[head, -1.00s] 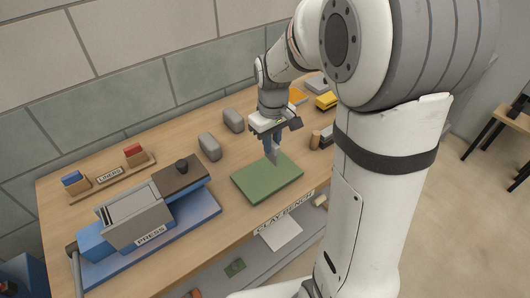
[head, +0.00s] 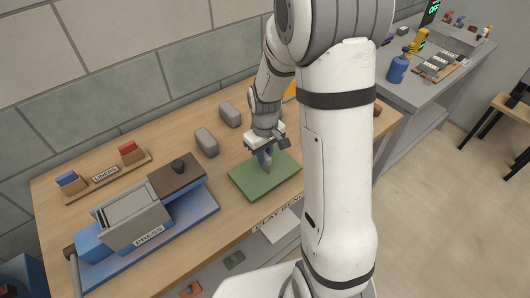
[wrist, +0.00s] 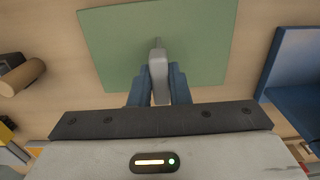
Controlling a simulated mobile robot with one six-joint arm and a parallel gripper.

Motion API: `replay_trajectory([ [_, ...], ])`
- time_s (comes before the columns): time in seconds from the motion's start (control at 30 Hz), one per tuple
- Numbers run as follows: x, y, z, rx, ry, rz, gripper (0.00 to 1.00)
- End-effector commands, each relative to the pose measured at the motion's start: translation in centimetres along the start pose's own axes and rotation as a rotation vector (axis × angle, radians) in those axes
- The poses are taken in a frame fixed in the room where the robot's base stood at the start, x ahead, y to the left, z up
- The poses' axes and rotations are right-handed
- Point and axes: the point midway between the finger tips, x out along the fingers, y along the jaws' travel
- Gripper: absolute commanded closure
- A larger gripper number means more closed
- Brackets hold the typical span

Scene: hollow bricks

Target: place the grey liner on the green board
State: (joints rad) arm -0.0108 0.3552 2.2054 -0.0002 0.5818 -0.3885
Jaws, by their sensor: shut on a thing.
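The green board (head: 250,182) lies flat on the wooden bench in front of the grey blocks. My gripper (head: 265,158) is over the board, pointing down. In the wrist view its blue fingers (wrist: 158,86) are shut on the grey liner (wrist: 158,62), a narrow grey piece standing out between them. In the head view the liner (head: 267,167) shows below the fingers, over the board's middle-right part. I cannot tell whether its lower end touches the board. The board (wrist: 110,45) also fills the upper middle of the wrist view.
The blue press (head: 140,225) stands left of the board. A liner rack (head: 108,175) with blue and red pieces is at the far left. A second bench (head: 420,85) with a blue bottle (head: 398,68) is at the right.

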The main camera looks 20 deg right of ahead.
Motion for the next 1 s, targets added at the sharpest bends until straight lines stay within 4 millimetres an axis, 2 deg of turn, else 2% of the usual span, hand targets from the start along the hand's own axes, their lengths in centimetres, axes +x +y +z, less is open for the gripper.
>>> replay_trajectory([
  [0.3,0.4,0.1,0.0,0.003,0.001,0.000,1.00],
  [0.33,0.3,0.1,0.0,0.003,0.001,0.000,0.82],
  [0.6,0.2,0.1,0.1,0.003,0.000,0.000,0.62],
  [0.87,0.0,0.1,0.1,0.004,0.001,0.000,0.62],
  [1.0,-1.3,0.2,0.0,0.004,0.005,0.002,0.62],
])
